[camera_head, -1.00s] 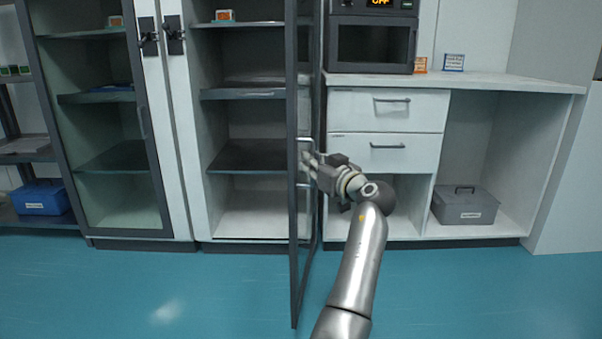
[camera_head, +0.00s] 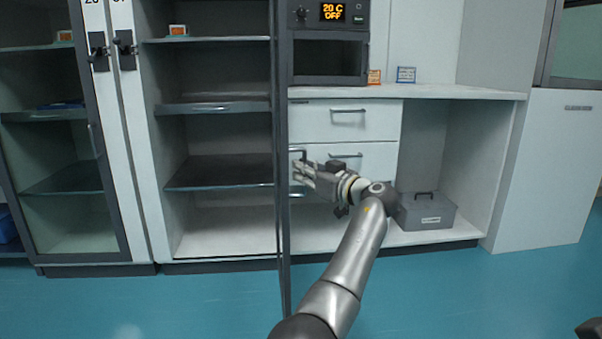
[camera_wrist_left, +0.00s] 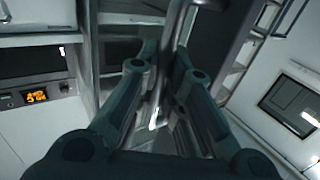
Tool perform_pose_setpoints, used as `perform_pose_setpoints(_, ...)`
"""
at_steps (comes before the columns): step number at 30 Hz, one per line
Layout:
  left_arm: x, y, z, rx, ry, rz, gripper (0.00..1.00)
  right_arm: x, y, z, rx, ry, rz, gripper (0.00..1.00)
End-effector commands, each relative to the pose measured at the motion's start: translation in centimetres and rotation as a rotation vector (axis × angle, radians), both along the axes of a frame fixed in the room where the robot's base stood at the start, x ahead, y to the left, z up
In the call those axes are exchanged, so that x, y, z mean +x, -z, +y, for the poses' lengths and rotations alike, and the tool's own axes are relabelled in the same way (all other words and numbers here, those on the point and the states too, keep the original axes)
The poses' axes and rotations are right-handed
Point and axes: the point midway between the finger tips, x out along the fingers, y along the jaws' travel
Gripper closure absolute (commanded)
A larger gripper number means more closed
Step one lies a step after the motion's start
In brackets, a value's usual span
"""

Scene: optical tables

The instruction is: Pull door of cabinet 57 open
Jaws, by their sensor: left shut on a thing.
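My left gripper (camera_head: 304,170) is on the right side of the door, shut on the door handle (camera_head: 297,153). In the left wrist view the metal handle bar (camera_wrist_left: 163,65) runs between the two dark fingers. My right gripper is not in view.
A neighbouring glass-door cabinet (camera_head: 70,180) is at the left. To the right are a counter (camera_head: 450,92) with drawers (camera_head: 345,122), an oven-like device (camera_head: 328,55) and a grey box (camera_head: 427,212) below. Blue floor (camera_head: 200,305) is clear in front.

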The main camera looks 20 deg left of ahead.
Motion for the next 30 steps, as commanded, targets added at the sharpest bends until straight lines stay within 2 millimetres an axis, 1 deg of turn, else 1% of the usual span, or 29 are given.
perform_pose_setpoints(8,0.0,0.2,0.0,0.0,0.001,0.007,1.0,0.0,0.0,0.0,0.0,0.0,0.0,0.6)
perform_pose_setpoints(9,0.0,0.2,0.0,0.0,0.001,0.007,0.87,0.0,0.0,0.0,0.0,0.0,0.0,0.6)
perform_pose_setpoints(13,0.0,0.1,0.0,0.0,0.001,0.004,0.7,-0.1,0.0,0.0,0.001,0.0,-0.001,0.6)
perform_pose_setpoints(14,0.0,0.1,0.0,0.0,0.001,0.004,0.68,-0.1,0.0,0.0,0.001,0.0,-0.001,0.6)
perform_pose_setpoints(23,0.0,0.0,-0.1,0.0,0.001,0.001,0.68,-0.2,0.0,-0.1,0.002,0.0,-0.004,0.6)
perform_pose_setpoints(26,-0.4,0.0,-0.9,0.0,0.002,0.001,0.68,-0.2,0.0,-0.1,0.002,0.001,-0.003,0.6)
perform_pose_setpoints(30,-1.3,0.1,-3.0,0.0,0.003,0.001,0.68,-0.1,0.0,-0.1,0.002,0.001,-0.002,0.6)
